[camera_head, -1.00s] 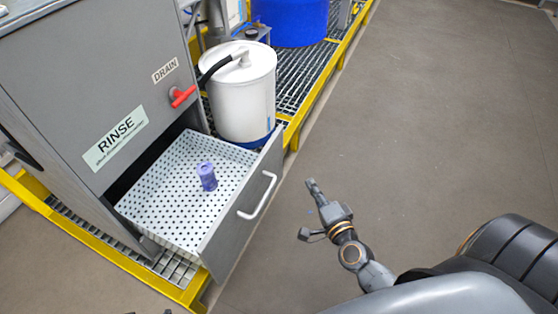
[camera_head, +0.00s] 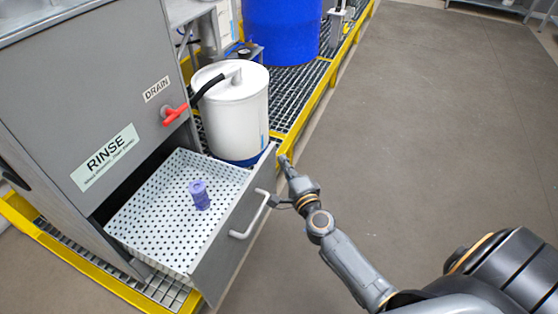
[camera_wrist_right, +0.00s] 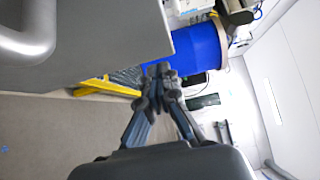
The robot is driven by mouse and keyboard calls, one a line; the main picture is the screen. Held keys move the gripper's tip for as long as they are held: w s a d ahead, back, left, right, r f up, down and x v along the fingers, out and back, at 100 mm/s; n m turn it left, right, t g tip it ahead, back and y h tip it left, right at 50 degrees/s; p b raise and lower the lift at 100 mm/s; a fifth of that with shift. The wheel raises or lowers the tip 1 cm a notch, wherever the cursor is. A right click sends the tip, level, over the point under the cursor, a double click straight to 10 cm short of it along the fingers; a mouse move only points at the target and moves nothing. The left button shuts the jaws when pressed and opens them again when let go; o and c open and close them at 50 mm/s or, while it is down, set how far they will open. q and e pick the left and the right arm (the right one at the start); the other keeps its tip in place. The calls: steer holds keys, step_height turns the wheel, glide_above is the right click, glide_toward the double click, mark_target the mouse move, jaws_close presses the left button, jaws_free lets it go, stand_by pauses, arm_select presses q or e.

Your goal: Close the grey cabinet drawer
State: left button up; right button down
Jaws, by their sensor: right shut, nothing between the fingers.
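The grey cabinet (camera_head: 85,75) stands at the left with a RINSE label. Its drawer is pulled out; the grey drawer front (camera_head: 225,255) carries a silver handle (camera_head: 252,218). Inside is a white perforated tray (camera_head: 150,215) holding a purple cylindrical object (camera_head: 200,194). My right gripper (camera_head: 283,160) is shut and empty, just right of the drawer front's far end; whether it touches cannot be told. In the right wrist view the shut fingers (camera_wrist_right: 158,72) show, with the handle (camera_wrist_right: 28,40) at upper left. My left gripper is not in view.
A white drum (camera_head: 233,110) with a black hose stands behind the drawer. A red valve handle (camera_head: 174,114) sticks out from the cabinet. A blue drum (camera_head: 283,30) stands farther back on the yellow-edged grating. The floor (camera_head: 440,130) to the right is clear.

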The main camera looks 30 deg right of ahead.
steer(key=shift+w+a, duration=0.55)
steer(key=shift+w, duration=0.15)
steer(key=shift+w, duration=0.1)
